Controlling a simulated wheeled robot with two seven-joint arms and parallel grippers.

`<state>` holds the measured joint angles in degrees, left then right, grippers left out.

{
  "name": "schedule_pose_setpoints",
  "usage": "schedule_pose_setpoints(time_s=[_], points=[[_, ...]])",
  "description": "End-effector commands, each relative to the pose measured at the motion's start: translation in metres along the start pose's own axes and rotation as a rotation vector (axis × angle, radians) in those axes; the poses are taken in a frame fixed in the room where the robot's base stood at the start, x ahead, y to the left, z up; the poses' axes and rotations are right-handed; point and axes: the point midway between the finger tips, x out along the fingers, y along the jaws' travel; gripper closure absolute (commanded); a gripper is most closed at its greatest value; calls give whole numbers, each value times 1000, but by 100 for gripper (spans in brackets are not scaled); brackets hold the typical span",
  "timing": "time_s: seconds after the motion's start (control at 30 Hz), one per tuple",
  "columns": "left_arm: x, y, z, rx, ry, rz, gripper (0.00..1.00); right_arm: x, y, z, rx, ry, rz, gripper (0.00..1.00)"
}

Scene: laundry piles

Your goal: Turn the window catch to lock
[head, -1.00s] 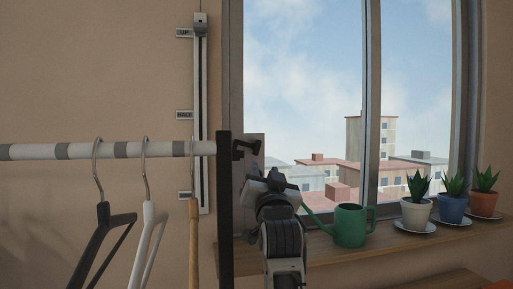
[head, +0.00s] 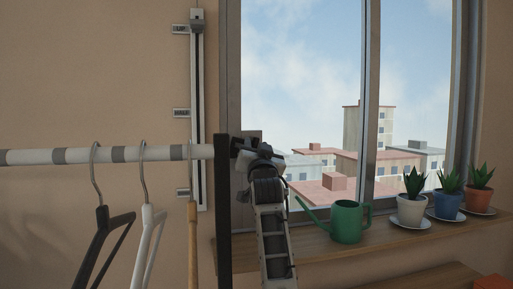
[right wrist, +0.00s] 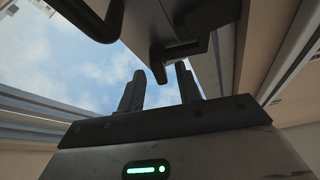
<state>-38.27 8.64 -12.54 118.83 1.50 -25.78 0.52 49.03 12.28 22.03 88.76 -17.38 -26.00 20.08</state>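The window catch (right wrist: 185,48) is a dark, bent lever in the right wrist view, in front of the window frame. Its short tip hangs down just beyond the gap between my right gripper's fingers. My right gripper (right wrist: 159,68) is open, with two dark fingers apart and nothing clearly held. I cannot tell whether a finger touches the lever. In the head view my right gripper (head: 243,146) is at the lower left of the window (head: 300,80), and it largely hides the catch. My left gripper is not in view.
A clothes rail (head: 70,156) with several hangers and a dark end post (head: 222,215) stands close left of my right arm. A green watering can (head: 346,222) and several potted plants (head: 411,208) stand on the sill (head: 310,246). A slotted wall track (head: 197,100) is left of the window.

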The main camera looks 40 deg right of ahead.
Motion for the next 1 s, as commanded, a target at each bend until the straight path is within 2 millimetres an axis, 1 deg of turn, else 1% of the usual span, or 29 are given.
schedule_pose_setpoints(time_s=[0.03,0.07,0.1,0.13,0.33,0.53,0.67,0.77,0.93,0.97,1.0], points=[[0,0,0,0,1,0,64,0,0,0,0,0,0,74],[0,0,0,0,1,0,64,0,0,0,0,0,0,82],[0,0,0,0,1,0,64,0,0,0,0,0,0,93],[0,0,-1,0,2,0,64,0,0,0,0,0,0,100],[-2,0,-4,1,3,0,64,0,0,-1,-22,-1,-7,100],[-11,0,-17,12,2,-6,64,1,1,-3,-201,-3,-81,100],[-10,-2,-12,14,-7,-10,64,0,1,-1,-267,-2,-109,100],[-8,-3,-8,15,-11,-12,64,0,1,0,-273,-1,-113,100],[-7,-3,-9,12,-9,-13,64,0,1,0,-272,-1,-113,100],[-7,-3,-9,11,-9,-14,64,0,0,0,-272,-1,-113,85],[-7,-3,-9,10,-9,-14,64,0,0,0,-272,-1,-112,74]])
